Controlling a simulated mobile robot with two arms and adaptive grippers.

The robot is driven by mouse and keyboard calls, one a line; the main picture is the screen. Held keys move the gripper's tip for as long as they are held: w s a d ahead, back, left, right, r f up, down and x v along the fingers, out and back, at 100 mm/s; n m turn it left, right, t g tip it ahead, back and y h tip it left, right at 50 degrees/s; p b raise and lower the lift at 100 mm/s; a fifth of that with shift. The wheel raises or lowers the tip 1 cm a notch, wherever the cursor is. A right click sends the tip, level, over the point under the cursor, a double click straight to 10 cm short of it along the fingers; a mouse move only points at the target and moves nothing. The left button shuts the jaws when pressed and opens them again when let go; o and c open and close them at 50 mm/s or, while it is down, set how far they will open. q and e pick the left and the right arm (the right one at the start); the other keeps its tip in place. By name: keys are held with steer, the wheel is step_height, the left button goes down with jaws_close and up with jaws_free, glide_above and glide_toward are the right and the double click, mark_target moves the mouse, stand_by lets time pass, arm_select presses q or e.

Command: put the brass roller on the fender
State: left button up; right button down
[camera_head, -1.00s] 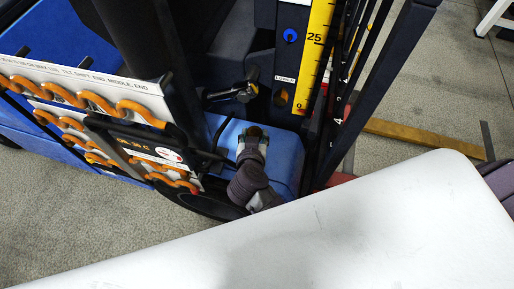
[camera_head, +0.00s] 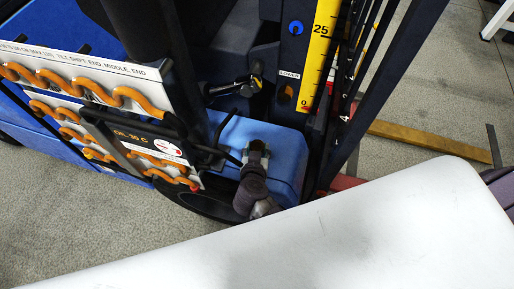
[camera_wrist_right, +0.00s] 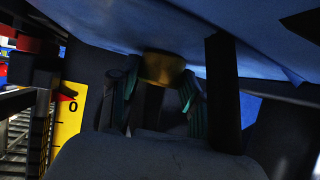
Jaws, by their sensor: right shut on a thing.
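The blue fender (camera_head: 285,149) is the rounded blue cover low in the middle of the head view. My right gripper (camera_head: 257,149) points onto its top, its arm coming up from below. It is shut on the brass roller, which shows as a dull gold end (camera_wrist_right: 160,67) between the teal-lined fingers in the right wrist view. The roller lies against the blue surface in that view; I cannot tell whether it bears on it. In the head view the roller is mostly hidden by the fingers. My left gripper is not in view.
A white panel with orange hooks (camera_head: 128,98) stands left of the fender. A black lever (camera_head: 236,86) reaches out above it. A yellow scale (camera_head: 323,45) and dark posts rise behind and to the right. A large white surface (camera_head: 330,240) fills the foreground.

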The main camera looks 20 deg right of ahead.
steer(key=c, duration=0.8)
jaws_free()
steer(key=shift+o, duration=1.1)
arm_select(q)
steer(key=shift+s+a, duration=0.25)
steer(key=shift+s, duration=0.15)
arm_select(e)
steer(key=shift+o, duration=0.2)
steer(key=shift+s+r, duration=0.1)
steer(key=shift+r, duration=0.1)
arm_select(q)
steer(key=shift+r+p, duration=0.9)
arm_select(e)
steer(key=v, duration=1.1)
steer(key=shift+s+a+r, duration=0.15)
steer(key=shift+s, duration=0.2)
